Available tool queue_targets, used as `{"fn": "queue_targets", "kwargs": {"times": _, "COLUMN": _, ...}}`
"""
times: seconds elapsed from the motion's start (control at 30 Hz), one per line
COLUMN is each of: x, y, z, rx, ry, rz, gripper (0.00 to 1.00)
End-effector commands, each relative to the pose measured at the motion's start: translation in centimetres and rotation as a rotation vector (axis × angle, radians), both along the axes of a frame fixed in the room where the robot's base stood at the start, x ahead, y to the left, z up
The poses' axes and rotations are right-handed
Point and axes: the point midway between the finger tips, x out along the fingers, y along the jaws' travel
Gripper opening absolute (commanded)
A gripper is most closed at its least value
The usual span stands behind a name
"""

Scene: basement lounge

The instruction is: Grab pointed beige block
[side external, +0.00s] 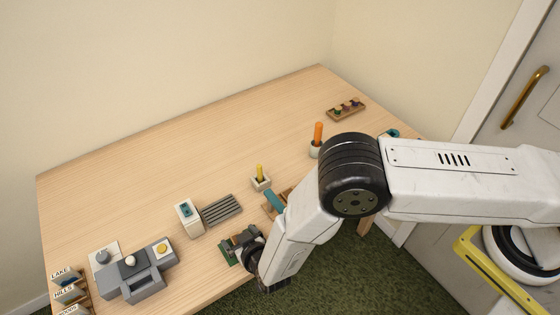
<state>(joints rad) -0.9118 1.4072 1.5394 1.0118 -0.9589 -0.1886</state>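I cannot make out a block that is clearly both pointed and beige; one may be hidden behind my arm or be too small to tell. My gripper (233,250) is dark and low over the front edge area of the table, beside a small green item that it partly covers. Its fingers are too small and dark to show whether they are open or shut. A small beige holder (260,184) with a yellow upright piece (260,171) stands up and to the right of my gripper. A wooden piece with a teal bar (275,200) is partly hidden behind my arm.
A white box with a teal panel (189,218) and a grey slatted rack (221,210) stand close to my gripper. A grey knobbed unit (137,275) and labelled slots (66,281) are at lower left. An orange stick (318,133) and a small tray (345,113) are farther back. The table's (150,170) back left is clear.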

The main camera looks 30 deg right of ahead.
Motion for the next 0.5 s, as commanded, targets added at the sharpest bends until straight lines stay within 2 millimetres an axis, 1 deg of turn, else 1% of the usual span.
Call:
{"fn": "queue_targets", "kwargs": {"times": 0.03, "x": 0.00, "y": 0.01, "z": 0.01, "rx": 0.000, "ry": 0.000, "rz": 0.000, "gripper": 0.84}}
{"fn": "queue_targets", "kwargs": {"times": 0.07, "x": 0.00, "y": 0.01, "z": 0.01, "rx": 0.000, "ry": 0.000, "rz": 0.000, "gripper": 0.75}}
{"fn": "queue_targets", "kwargs": {"times": 0.1, "x": 0.00, "y": 0.01, "z": 0.01, "rx": 0.000, "ry": 0.000, "rz": 0.000, "gripper": 0.62}}
{"fn": "queue_targets", "kwargs": {"times": 0.17, "x": 0.00, "y": 0.01, "z": 0.01, "rx": 0.000, "ry": 0.000, "rz": 0.000, "gripper": 0.43}}
{"fn": "queue_targets", "kwargs": {"times": 0.2, "x": 0.00, "y": 0.01, "z": 0.01, "rx": 0.000, "ry": 0.000, "rz": 0.000, "gripper": 0.30}}
{"fn": "queue_targets", "kwargs": {"times": 0.27, "x": -0.01, "y": 0.00, "z": 0.00, "rx": 0.000, "ry": 0.000, "rz": 0.000, "gripper": 0.11}}
{"fn": "queue_targets", "kwargs": {"times": 0.3, "x": 0.00, "y": 0.00, "z": 0.01, "rx": 0.000, "ry": 0.000, "rz": 0.000, "gripper": 0.08}}
{"fn": "queue_targets", "kwargs": {"times": 0.5, "x": -0.01, "y": 0.00, "z": 0.03, "rx": 0.000, "ry": 0.000, "rz": 0.000, "gripper": 0.08}}
